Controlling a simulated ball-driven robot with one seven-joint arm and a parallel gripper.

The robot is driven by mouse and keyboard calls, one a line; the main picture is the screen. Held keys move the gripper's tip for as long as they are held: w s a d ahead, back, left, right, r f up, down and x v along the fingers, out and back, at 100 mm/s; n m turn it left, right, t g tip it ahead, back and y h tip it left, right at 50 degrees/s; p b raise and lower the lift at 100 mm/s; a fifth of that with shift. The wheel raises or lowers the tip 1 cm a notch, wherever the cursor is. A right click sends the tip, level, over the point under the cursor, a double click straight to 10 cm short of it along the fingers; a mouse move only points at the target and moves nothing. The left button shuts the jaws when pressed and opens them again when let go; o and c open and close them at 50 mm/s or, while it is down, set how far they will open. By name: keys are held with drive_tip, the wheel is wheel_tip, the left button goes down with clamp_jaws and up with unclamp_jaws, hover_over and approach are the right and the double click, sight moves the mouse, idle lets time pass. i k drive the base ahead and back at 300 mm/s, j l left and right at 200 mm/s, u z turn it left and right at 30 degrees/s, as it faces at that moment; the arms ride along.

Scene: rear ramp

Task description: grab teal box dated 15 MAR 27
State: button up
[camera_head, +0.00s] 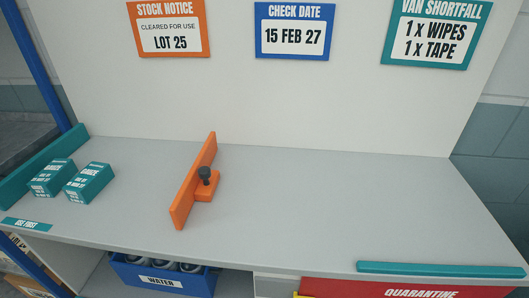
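Two teal boxes with white label bands sit side by side at the left end of the grey shelf. One teal box (52,178) is nearer the teal side rail. The other teal box (90,183) is just to its right, with a small gap between them. Their print is too small to read, so I cannot tell which bears 15 MAR 27. My gripper is not in view.
An orange divider (192,182) with a dark knob stands on the shelf (320,200), right of the boxes. The shelf right of it is clear. A teal strip (440,270) edges the front right. Below are a blue WATER crate (165,280) and a red QUARANTINE bin (415,290).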

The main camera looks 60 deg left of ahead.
sight(88, 183)
drive_tip(key=u, duration=2.55)
